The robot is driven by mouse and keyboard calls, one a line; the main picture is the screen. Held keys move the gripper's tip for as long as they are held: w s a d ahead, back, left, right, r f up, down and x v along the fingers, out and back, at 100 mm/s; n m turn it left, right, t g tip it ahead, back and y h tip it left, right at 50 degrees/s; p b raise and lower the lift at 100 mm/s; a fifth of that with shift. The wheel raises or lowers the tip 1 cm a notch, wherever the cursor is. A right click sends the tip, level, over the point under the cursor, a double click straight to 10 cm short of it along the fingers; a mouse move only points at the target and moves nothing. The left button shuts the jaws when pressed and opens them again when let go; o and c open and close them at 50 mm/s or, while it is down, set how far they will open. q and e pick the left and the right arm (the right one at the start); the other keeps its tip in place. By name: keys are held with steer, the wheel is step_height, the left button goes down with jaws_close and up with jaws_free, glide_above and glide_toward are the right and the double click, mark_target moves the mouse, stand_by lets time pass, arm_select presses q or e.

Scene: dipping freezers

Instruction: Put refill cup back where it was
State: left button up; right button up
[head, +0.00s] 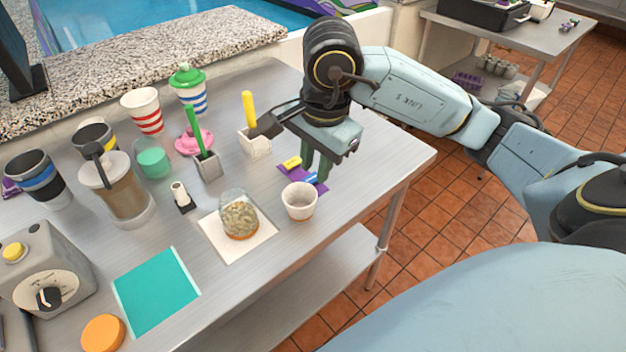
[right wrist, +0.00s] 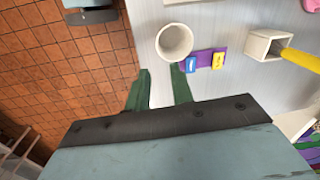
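A small empty white cup (head: 299,201) stands upright on the steel table near its front right edge; it also shows in the right wrist view (right wrist: 174,41). I cannot tell for sure whether this is the refill cup. A clear glass with beige pieces (head: 239,216) stands on a white square mat (head: 232,250) just left of it. My right gripper (head: 318,165) is open with nothing between its green fingers. It hangs above the table's right end, behind the white cup; the wrist view shows the cup beyond the fingertips (right wrist: 160,82). My left gripper is not in view.
A purple pad with yellow and blue pieces (head: 313,187) lies behind the white cup. Square holders with a yellow stick (head: 251,140) and a green stick (head: 207,165) stand further back. Striped cups line the rear. A teal mat (head: 156,290) lies bare at the front left.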

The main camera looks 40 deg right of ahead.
steer(key=shift+s+r, duration=0.15)
steer(key=shift+r, duration=1.1)
